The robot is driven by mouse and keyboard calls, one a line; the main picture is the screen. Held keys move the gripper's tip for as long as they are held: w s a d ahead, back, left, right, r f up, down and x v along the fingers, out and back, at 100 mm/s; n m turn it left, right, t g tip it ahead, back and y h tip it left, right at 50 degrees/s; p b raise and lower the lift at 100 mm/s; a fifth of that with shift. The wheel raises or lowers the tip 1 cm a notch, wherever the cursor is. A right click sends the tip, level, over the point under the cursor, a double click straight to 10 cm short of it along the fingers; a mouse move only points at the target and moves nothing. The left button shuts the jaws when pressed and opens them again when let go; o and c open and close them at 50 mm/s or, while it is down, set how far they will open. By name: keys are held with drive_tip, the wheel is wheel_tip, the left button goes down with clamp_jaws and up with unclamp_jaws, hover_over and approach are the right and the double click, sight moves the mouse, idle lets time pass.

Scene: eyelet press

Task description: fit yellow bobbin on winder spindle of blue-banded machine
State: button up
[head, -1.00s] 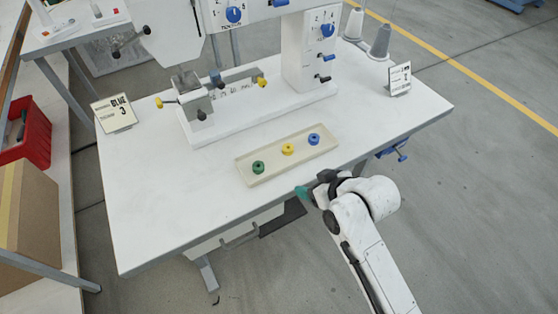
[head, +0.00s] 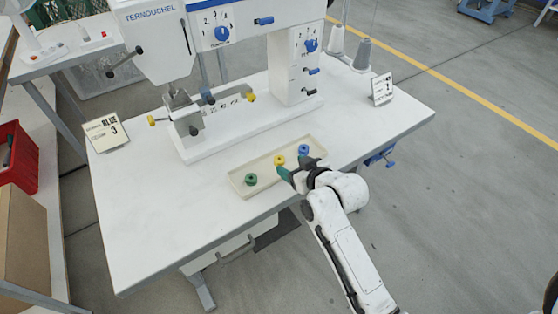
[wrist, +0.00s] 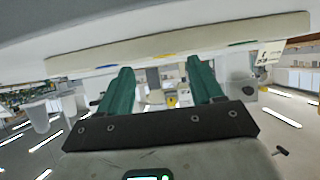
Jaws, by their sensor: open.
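The yellow bobbin (head: 279,160) sits in the middle of a cream tray (head: 238,186) on the white table, between a green bobbin (head: 250,179) and a blue bobbin (head: 303,150). My gripper (head: 295,167) is open and empty at the tray's front edge, close to the yellow and blue bobbins. In the wrist view its green fingers (wrist: 159,66) stand apart, and thin strips of the yellow bobbin (wrist: 165,56) show past the tray wall. The white machine (head: 165,50) with a blue panel stands behind the tray. I cannot make out which part is the winder spindle.
A "BLUE 3" card (head: 106,132) stands at the table's left and another card (head: 382,89) at its right. Yellow-tipped and dark levers stick out near the machine's base. The table's front left is clear.

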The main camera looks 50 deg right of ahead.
sight(282, 162)
drive_tip(key=x, duration=0.5)
drive_tip(key=shift+w+a+r, duration=0.15)
drive_tip(key=shift+a, duration=0.05)
drive_tip(key=c, duration=1.1)
